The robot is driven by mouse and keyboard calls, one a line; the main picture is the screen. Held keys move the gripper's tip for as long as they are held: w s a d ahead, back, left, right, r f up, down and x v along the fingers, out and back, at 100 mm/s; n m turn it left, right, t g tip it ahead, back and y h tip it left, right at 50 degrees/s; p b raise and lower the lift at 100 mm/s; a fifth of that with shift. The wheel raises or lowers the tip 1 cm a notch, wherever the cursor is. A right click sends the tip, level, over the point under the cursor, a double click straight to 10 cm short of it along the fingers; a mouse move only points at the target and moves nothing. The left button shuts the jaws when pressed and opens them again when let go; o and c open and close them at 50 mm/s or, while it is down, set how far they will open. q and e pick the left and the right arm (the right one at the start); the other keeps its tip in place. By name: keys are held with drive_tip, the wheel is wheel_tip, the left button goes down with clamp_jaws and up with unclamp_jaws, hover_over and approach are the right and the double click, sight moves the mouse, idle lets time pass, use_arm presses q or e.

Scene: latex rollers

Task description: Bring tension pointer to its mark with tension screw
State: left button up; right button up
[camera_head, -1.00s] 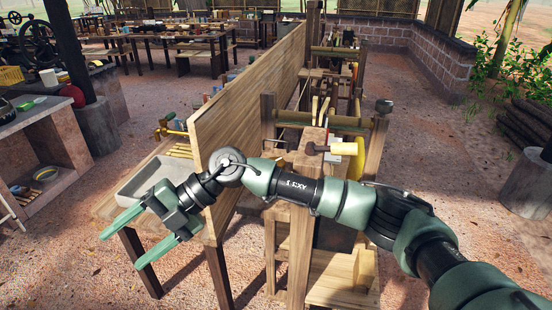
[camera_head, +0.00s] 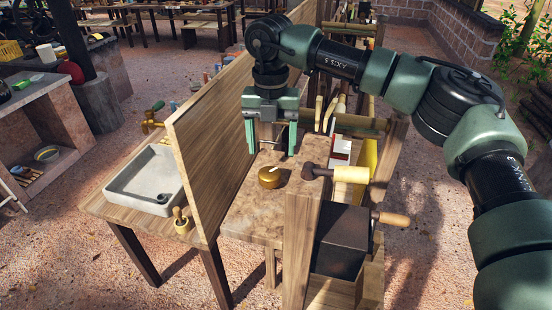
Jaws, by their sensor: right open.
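My right gripper (camera_head: 271,152) points down with its two green fingers spread and nothing between them. It is above and slightly behind a round brass knob-like piece (camera_head: 269,179) on the wooden bench top (camera_head: 245,215), apart from it in the picture. A small pale sliver (camera_head: 274,169) shows on top of the brass piece; I cannot tell whether it is the tension pointer. I cannot tell which part is the tension screw, and no mark is readable. My left gripper is not in view.
A tall wooden board (camera_head: 205,128) stands left of the bench top. Beyond it are a grey basin (camera_head: 145,181) and a small brass pot (camera_head: 181,222). A dark box (camera_head: 341,240) and a wooden-handled crank (camera_head: 391,219) are at the lower right.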

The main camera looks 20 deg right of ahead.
sight(270, 172)
drive_tip(key=s+f+p, duration=0.1)
drive_tip(key=s+a+f+p, duration=0.1)
drive_tip(key=shift+a+f, duration=0.2)
drive_tip(key=shift+f, duration=0.1)
drive_tip(key=f, duration=0.1)
drive_tip(key=f+p, duration=0.1)
drive_tip(key=f, duration=0.1)
drive_tip(key=shift+w+d+f, duration=0.25)
drive_tip(key=shift+w+f, duration=0.05)
drive_tip(key=shift+w, duration=0.05)
drive_tip(key=shift+w+d+f, duration=0.1)
drive_tip(key=shift+w+f, duration=0.05)
drive_tip(key=shift+f, duration=0.25)
drive_tip(key=shift+s+a+r, duration=0.1)
drive_tip(key=shift+s+a, duration=0.1)
drive_tip(key=c, duration=1.4)
drive_tip(key=shift+o, duration=0.2)
